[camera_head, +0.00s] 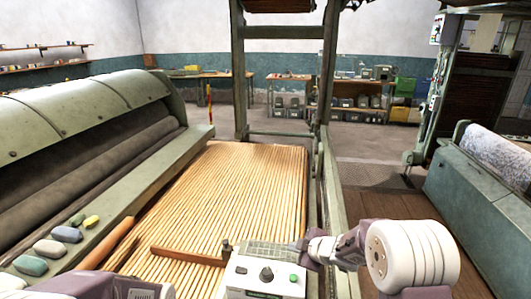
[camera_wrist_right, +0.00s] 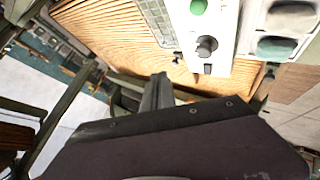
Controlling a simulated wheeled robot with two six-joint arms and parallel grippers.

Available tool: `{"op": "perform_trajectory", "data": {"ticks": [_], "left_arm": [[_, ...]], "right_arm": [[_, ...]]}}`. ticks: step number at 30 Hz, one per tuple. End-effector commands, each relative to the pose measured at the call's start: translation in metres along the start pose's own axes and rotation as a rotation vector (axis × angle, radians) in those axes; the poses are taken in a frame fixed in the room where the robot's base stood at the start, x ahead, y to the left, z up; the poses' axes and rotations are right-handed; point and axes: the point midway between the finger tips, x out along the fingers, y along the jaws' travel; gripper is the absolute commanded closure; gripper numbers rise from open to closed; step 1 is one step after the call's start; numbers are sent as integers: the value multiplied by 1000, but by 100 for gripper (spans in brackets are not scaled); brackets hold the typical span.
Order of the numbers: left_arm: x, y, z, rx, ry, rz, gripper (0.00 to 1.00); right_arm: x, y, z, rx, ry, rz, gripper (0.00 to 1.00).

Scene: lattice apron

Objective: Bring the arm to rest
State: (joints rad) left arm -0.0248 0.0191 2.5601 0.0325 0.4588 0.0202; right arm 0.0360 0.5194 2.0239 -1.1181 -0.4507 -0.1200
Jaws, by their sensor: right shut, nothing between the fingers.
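My right arm comes in from the lower right of the head view. Its right gripper (camera_head: 298,246) is shut and empty, pointing left just beside the grey keypad area behind the control box (camera_head: 262,284). In the right wrist view the gripper fingers (camera_wrist_right: 160,90) are together, with nothing between them, over the slatted bed's edge. Whether the fingertips touch anything I cannot tell. Part of my left arm shows at the bottom left of the head view; its gripper is not in view.
The slatted wooden apron (camera_head: 220,190) fills the middle. A green machine (camera_head: 90,110) with a roller stands left, with several coloured blocks (camera_head: 66,234) on its ledge. Another machine (camera_head: 480,200) stands right, beyond open floor (camera_head: 375,195).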

Motion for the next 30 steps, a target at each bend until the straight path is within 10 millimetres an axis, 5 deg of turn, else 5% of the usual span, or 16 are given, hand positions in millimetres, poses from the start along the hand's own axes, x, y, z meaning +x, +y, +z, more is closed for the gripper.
{"op": "perform_trajectory", "data": {"ticks": [2,5,9,12,15,18,30], "left_arm": [[-14,0,-2,0,0,0,100],[-21,0,-2,0,0,0,100],[-24,0,-2,0,0,0,100],[-22,0,-2,0,0,0,100],[-22,0,-2,0,0,0,100],[-22,0,-2,0,0,0,100],[-22,0,-2,0,0,0,100]], "right_arm": [[-45,22,-19,103,-40,79,100],[-97,8,7,393,-215,136,100],[-153,-70,54,825,-487,92,100],[-177,-129,70,1052,-646,16,100],[-193,-170,74,1193,-762,-55,100],[-201,-188,72,1265,-823,-94,100],[-203,-190,73,1269,-837,-99,100]]}}
